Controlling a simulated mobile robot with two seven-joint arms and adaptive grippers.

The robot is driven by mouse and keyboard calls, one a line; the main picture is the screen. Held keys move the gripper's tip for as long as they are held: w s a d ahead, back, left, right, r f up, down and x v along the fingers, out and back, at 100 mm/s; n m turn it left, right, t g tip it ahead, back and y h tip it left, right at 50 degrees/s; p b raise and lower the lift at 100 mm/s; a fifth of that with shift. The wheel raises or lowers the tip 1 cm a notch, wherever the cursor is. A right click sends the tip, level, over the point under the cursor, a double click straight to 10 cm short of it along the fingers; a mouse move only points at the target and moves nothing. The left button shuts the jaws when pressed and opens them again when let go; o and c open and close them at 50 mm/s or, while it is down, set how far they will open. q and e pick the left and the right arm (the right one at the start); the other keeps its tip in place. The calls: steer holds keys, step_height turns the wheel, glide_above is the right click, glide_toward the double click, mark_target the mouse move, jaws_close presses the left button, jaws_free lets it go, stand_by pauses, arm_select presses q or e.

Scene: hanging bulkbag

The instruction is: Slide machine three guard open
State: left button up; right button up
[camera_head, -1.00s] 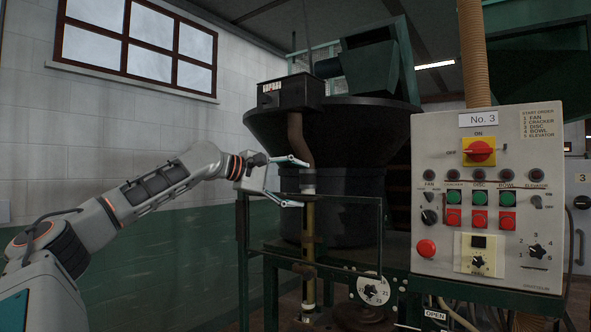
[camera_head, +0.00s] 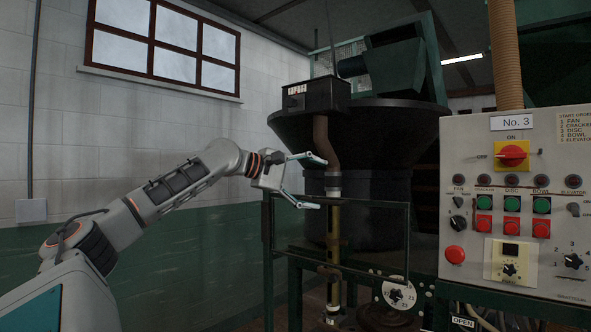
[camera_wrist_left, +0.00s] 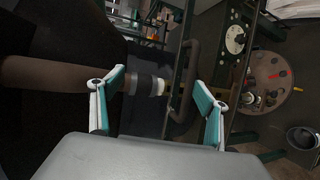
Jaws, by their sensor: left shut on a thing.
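The machine guard (camera_head: 408,235) is a thin dark frame in front of the big black bowl (camera_head: 350,130), in the head view. My left gripper (camera_head: 314,182) is at its upper left part, beside the upright pipe (camera_head: 333,215). The exact contact is hard to see. My right gripper is not in view.
The No. 3 control panel (camera_head: 515,210) stands at the right with buttons and switches. A round dial (camera_head: 398,293) and an OPEN label (camera_head: 463,322) sit below the guard. The wall (camera_head: 190,250) is at the left behind my arm.

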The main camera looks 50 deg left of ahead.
arm_select(q)
steer(key=r, duration=0.1)
steer(key=s+r, duration=0.1)
steer(key=r, duration=0.1)
steer(key=shift+s+r+t, duration=0.1)
steer(key=shift+r+t, duration=0.1)
steer(key=shift+t, duration=0.1)
steer(key=shift+c, duration=0.2)
steer(key=shift+s+a+f, duration=0.1)
steer(key=shift+s+f, duration=0.05)
steer(key=shift+s, duration=0.15)
steer(key=shift+s+d+r, duration=0.1)
steer(key=shift+s+r, duration=0.05)
steer(key=shift+s, duration=0.45)
steer(key=shift+s+d+r, duration=0.1)
steer(key=shift+s+r, duration=0.05)
steer(key=shift+s, duration=0.4)
steer(key=c, duration=0.9)
steer(key=s+b, duration=0.2)
steer(key=s, duration=0.1)
steer(key=shift+s+a+f+b, duration=0.2)
steer(key=shift+a+b, duration=0.15)
steer(key=shift+b, duration=0.05)
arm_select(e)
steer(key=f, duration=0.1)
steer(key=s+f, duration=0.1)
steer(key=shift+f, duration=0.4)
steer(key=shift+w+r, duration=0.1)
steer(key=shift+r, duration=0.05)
